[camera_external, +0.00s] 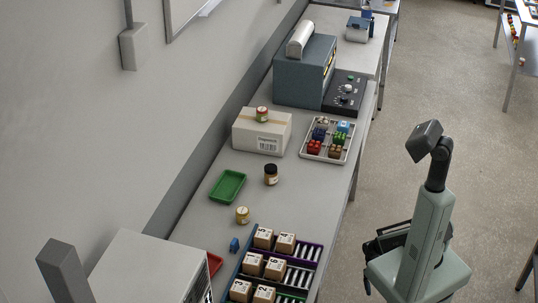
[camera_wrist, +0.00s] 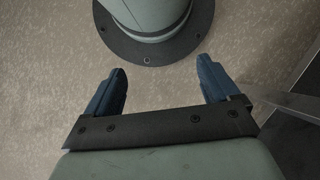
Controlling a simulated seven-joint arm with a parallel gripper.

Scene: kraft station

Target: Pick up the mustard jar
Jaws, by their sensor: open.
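A small jar with yellowish contents, likely the mustard jar (camera_external: 242,215), stands upright on the grey bench in the external view, between the green tray and the rack of small boxes. A dark jar with a black lid (camera_external: 271,175) stands farther back, and a red-lidded jar (camera_external: 262,114) sits on a cardboard box. My gripper (camera_wrist: 161,68) is open and empty in the wrist view, its two blue fingers wide apart over the floor near my base. It is off the bench, well to the right of the jars. No jar shows in the wrist view.
The green tray (camera_external: 228,171) lies left of the dark jar. A blue item (camera_external: 235,245) and the rack of boxes (camera_external: 233,270) are near the yellowish jar. The cardboard box (camera_external: 248,133) and a tray of coloured blocks (camera_external: 310,153) stand behind. Bench right of the jars is clear.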

